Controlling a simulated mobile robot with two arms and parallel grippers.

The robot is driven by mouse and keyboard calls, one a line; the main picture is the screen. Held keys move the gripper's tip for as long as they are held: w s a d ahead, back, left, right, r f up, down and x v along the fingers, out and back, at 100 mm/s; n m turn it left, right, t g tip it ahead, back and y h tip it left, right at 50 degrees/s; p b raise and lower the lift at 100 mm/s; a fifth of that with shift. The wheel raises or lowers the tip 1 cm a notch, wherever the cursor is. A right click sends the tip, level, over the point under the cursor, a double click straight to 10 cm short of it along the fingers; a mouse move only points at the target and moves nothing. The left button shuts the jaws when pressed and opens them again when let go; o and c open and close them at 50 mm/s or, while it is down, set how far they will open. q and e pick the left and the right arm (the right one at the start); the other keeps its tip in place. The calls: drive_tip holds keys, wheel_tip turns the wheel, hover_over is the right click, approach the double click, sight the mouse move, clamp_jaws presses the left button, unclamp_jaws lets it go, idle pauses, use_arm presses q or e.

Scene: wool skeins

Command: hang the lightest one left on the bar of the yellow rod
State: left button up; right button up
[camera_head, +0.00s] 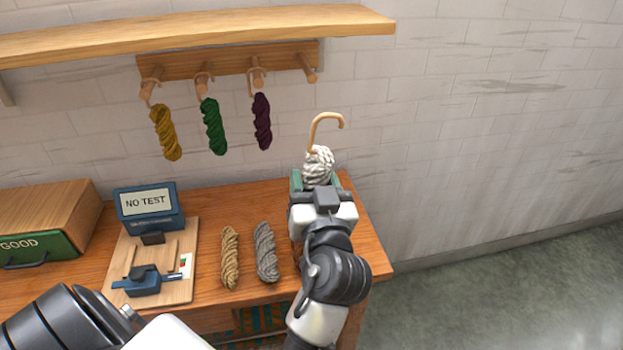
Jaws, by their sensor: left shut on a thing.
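My left gripper (317,183) is shut on a white skein (319,163), held upright above the right end of the table. A tan hook (326,124) rises from the skein's top. The peg rack (215,62) on the wall has wooden pegs. A mustard-yellow skein (165,133) hangs at the leftmost peg (150,86), a green skein (214,127) at the second and a dark purple skein (262,122) at the third. The right-end peg (308,70) is bare. A tan skein (230,258) and a grey skein (266,252) lie on the table. My right gripper is out of view.
A wooden shelf (200,36) juts out above the rack. On the wooden table (208,205) stand a blue device reading NO TEST (149,205) on a board and a box with a green GOOD front (40,247). Open floor lies to the right.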

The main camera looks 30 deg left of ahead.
use_arm(q)
drive_tip(key=shift+d+f+n+g+h, duration=0.3)
drive_tip(key=shift+d+n, duration=0.15)
drive_tip(key=shift+d, duration=0.2)
drive_tip(key=shift+d+f+n+g+h, duration=0.3)
drive_tip(key=shift+d+n, duration=0.15)
drive_tip(key=shift+d, duration=0.15)
drive_tip(key=shift+w+a+r+p, duration=0.15)
drive_tip(key=shift+w+a+p, duration=0.2)
drive_tip(key=shift+p, duration=0.1)
drive_tip(key=shift+p+x, duration=1.85)
drive_tip(key=shift+x, duration=3.3)
drive_tip(key=s+d+f+m+t+h, duration=0.5)
drive_tip(key=s+d+f+m+h, duration=0.4)
drive_tip(key=s+d+h, duration=0.3)
drive_tip(key=shift+s+d+f+h, duration=0.2)
drive_tip(key=shift+s+h, duration=0.2)
drive_tip(key=shift+s, duration=0.55)
